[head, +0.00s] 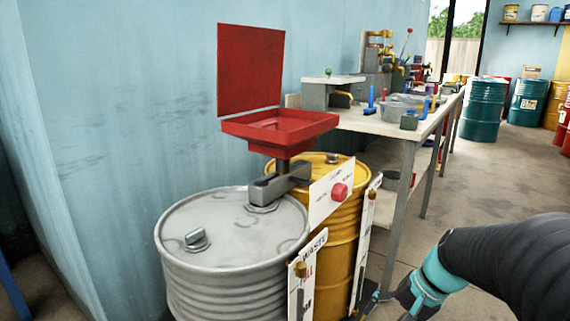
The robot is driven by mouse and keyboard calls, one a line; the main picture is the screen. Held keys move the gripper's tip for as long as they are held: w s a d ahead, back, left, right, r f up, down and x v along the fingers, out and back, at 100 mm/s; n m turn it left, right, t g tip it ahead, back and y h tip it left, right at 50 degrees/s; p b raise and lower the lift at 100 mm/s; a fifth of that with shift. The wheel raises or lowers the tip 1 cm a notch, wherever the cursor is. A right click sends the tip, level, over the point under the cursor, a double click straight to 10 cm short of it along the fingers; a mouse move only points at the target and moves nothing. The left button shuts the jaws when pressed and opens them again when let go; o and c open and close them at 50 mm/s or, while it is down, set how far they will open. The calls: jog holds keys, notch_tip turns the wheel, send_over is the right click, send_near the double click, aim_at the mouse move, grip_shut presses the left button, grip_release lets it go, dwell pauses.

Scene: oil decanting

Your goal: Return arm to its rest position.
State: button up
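My arm reaches in from the right edge, dark with a teal band, and bends down at the lower right. My gripper (374,303) is partly in view at the bottom edge, in front of the yellow drum's lower right side. Its fingertips are small and dark there, and I cannot tell whether they are open or shut, or whether they touch anything. The frame's bottom edge cuts off part of the wrist.
A grey drum (225,232) and a yellow drum (343,235) stand by the blue wall, with a red funnel (300,130), its lid raised, above them. A workbench (395,128) with tools runs behind. Teal drums (482,108) stand far right. Floor between is clear.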

jog(key=s+a+r+n+t+h, duration=0.1)
jog(key=s+a+r+n+h, duration=0.1)
jog(key=s, duration=0.4)
jog(key=s+a+r+n+t+h, duration=0.2)
jog(key=s+a+r+n, duration=0.1)
jog(key=s+r+n, duration=0.1)
jog(key=s+n, duration=0.1)
jog(key=s, duration=0.1)
jog(key=shift+s+r+n+t, duration=0.25)
jog(key=shift+s+n+t, duration=0.05)
jog(key=shift+d, duration=0.1)
dwell(5.2)
